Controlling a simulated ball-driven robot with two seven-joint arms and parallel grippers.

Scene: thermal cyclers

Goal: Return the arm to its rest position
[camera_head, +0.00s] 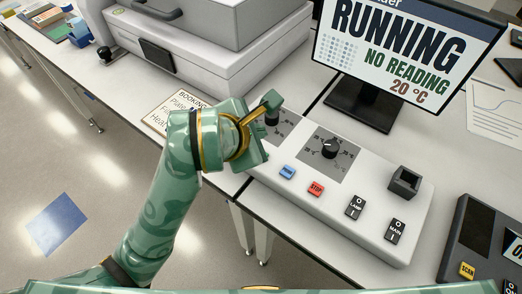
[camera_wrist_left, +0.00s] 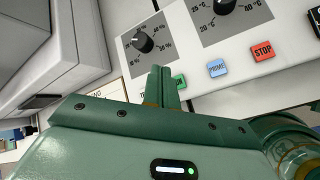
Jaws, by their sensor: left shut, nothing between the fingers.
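My left arm is green and reaches up from the bottom left of the head view. Its gripper (camera_head: 270,102) is over the left end of the white control panel (camera_head: 375,225), near the left dial. The fingers are shut with nothing between them. My right gripper is not in view.
The panel carries a right dial (camera_head: 330,148), a blue button (camera_head: 287,172), a red STOP button (camera_head: 316,188) and LAMP and MAIN switches. A monitor (camera_head: 400,50) reads RUNNING, NO READING, 20 °C. A grey-white machine (camera_head: 190,60) stands behind left. A booking sheet (camera_head: 172,108) lies beside the arm.

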